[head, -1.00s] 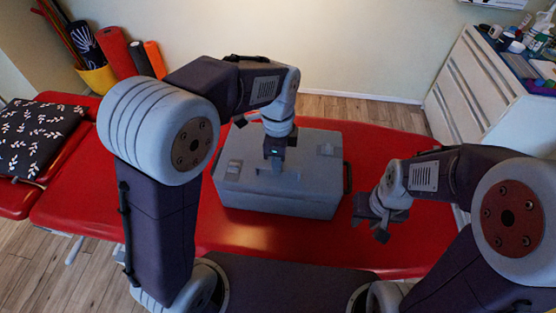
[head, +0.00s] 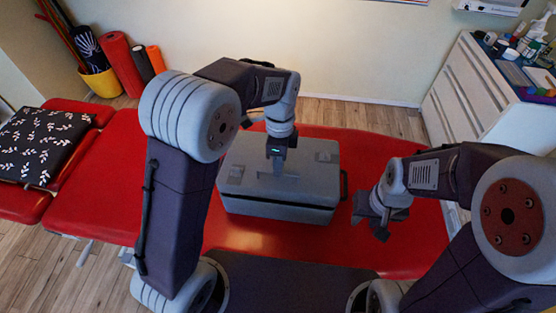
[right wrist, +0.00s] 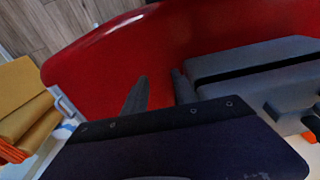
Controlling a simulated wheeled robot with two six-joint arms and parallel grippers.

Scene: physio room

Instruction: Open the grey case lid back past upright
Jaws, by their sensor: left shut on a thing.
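The grey case (head: 275,211) sits on the red treatment table, with two latch-like plates on its lid (head: 236,182). A dark line runs between lid and body along the front; I cannot tell how wide this gap is. My left gripper (head: 278,171) points down onto the middle of the lid and is shut on a raised grey grip there; its fingertips are partly hidden. My right gripper (head: 371,222) is empty to the right of the case. In the right wrist view its fingers (right wrist: 160,90) stand apart, with the case (right wrist: 255,58) beside them.
The red table (head: 100,200) has free room left of the case. A black leaf-patterned cushion (head: 45,145) lies at its left end. A white drawer cabinet (head: 465,90) stands at right, and a yellow bin (head: 103,82) with rolled mats at back left.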

